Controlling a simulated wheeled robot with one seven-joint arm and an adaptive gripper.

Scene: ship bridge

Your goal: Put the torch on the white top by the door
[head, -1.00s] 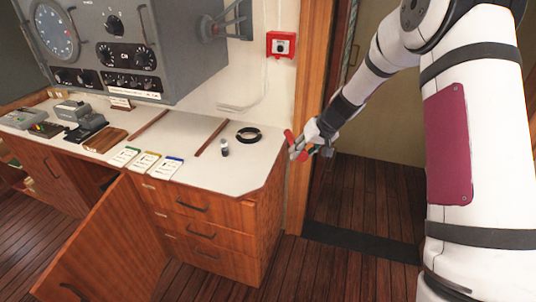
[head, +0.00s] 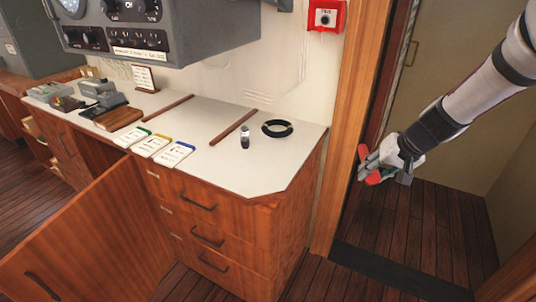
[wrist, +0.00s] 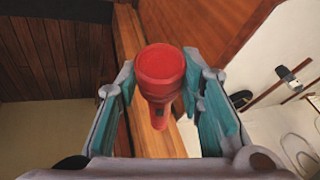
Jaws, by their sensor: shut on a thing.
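The red torch (wrist: 160,72) is held between the two fingers of my gripper (wrist: 170,100) in the wrist view, its round red end towards the camera. In the head view my gripper (head: 372,168) is shut on the torch (head: 364,158), in front of the doorway and right of the counter, apart from it. The white top (head: 212,158) lies on a wooden drawer cabinet beside the door frame. Its front right part is bare.
On the white top stand a small dark-and-silver cylinder (head: 245,138), a black ring (head: 277,128), three colour-edged cards (head: 152,146) and wooden strips (head: 233,127). A grey instrument console (head: 170,40) hangs above. A cabinet door (head: 100,245) stands open below. A door post (head: 362,120) is between cabinet and doorway.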

